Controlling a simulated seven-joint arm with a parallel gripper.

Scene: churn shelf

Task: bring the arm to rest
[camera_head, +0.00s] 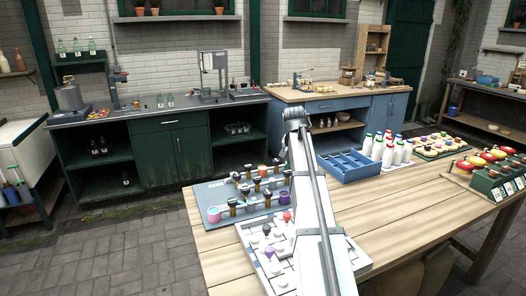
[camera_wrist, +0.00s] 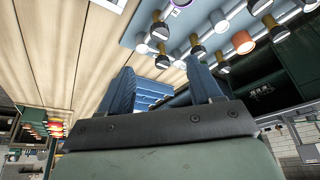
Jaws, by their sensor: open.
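My arm (camera_head: 318,210) rises from the bottom of the head view across the near side of the wooden table, bending at a joint near the picture's middle. My gripper does not show clearly in the head view, where the arm seems to hide it. In the wrist view my gripper (camera_wrist: 165,82) has its two blue fingers spread apart. No thing is held between them. The blue divided crate (camera_head: 348,166) shows in the gap between the fingers, farther off, in the wrist view (camera_wrist: 153,93).
A blue-grey board (camera_head: 205,192) with dark-topped pieces and cups lies left of my arm. A white compartment tray (camera_head: 357,258) lies beneath it. White bottles (camera_head: 387,150) stand beside the crate. The table's front right (camera_head: 420,205) is bare.

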